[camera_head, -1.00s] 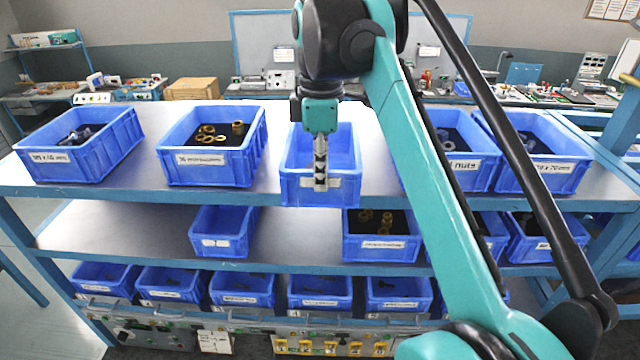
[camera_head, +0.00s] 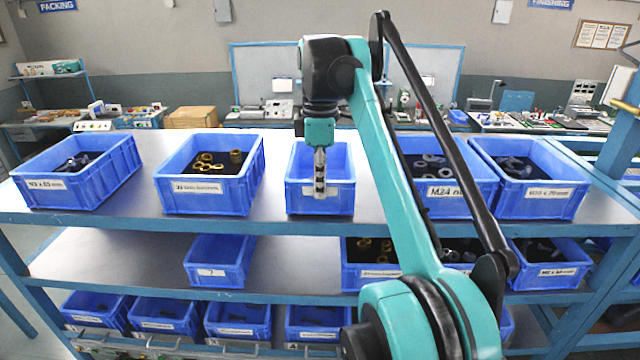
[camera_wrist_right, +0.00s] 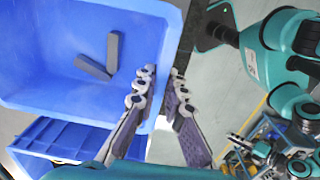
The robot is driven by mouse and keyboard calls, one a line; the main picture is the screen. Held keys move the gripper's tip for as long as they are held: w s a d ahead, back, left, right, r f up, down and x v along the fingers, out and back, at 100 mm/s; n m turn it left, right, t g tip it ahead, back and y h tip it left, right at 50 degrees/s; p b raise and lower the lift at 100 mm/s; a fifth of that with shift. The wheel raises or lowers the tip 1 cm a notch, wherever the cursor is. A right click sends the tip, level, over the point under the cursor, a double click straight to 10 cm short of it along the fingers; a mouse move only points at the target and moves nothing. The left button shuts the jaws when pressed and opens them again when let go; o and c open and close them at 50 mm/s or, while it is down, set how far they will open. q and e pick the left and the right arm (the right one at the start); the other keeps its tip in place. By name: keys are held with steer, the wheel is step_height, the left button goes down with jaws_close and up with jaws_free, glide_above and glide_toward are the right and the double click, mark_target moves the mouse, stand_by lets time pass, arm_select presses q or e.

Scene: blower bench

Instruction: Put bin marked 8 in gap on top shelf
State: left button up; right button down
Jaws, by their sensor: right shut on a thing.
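A blue bin (camera_head: 301,199) is in the gap on the top shelf (camera_head: 375,214), between the bin of brass parts on its left and the M24 bin on its right. Its front lower edge is about level with its neighbours; I cannot tell whether it rests on the shelf. My right gripper (camera_head: 320,188) points down and is shut on its front wall, hiding part of its label, so its number is unreadable. The right wrist view shows the fingers (camera_wrist_right: 160,100) straddling the wall of the bin (camera_wrist_right: 60,50), with two grey pieces inside. My left gripper is out of view.
The brass-parts bin (camera_head: 208,198) and the M24 bin (camera_head: 447,205) flank the gap, with bare shelf on both sides. Further bins stand at the far left (camera_head: 70,195) and right (camera_head: 525,200). Lower shelves hold more blue bins, one (camera_head: 215,273) marked 7. My right arm crosses the right side.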

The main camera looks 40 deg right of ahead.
steer(key=shift+s+a+f, duration=0.1)
steer(key=c, duration=1.7)
jaws_free()
steer(key=shift+o, duration=0.8)
steer(key=shift+r, duration=3.65)
steer(key=shift+s+r, duration=0.1)
